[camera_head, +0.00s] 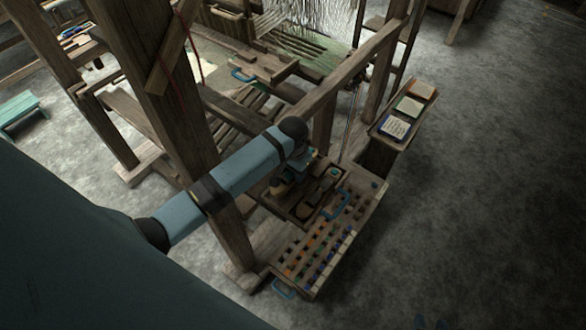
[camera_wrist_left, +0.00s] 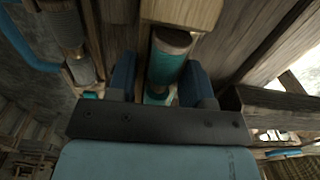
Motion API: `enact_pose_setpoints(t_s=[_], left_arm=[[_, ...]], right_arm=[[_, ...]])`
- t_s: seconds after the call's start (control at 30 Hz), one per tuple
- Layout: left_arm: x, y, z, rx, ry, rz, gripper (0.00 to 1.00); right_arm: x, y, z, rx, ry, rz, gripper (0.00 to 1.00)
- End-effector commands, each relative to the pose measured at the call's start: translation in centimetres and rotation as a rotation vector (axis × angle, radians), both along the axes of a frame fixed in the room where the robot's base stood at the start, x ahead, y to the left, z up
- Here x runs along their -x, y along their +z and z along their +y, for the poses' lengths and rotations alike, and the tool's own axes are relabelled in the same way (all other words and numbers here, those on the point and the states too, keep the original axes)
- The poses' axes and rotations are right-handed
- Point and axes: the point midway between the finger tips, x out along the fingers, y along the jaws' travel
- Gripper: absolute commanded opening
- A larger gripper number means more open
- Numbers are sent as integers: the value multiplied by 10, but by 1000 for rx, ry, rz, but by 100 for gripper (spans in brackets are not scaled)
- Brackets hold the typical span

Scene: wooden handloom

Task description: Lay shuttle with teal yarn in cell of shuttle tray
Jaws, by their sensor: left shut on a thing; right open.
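My left gripper (camera_head: 297,170) is over the dark wooden shuttle tray (camera_head: 302,207), beside the loom post. In the left wrist view its two blue fingers are shut on the shuttle with teal yarn (camera_wrist_left: 165,62). The teal yarn lies between the fingers, and a pale wooden end (camera_wrist_left: 185,12) of the shuttle sticks out beyond them. My arm hides much of the tray in the head view, so I cannot tell whether the shuttle touches a cell floor. My right gripper is not in view.
Another shuttle with greyish yarn (camera_wrist_left: 78,55) lies to the left in the wrist view. A blue handle (camera_wrist_left: 28,45) is beyond it. A rack of coloured bobbins (camera_head: 325,248) adjoins the tray. The thick loom post (camera_head: 172,115) stands close to my arm. Open floor (camera_head: 480,190) lies right.

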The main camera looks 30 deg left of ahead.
Motion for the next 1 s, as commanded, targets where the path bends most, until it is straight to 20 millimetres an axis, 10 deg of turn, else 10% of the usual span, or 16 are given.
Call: enact_pose_setpoints(t_s=[0.8,0.83,1.0], left_arm=[[0,-31,0,0,-1,0,20],[0,-31,0,0,-1,0,53],[0,-31,0,0,0,0,76]], right_arm=[[1,-1,1,0,1,1,43],[1,-1,1,-1,2,1,43],[1,-1,1,-1,2,2,43]])
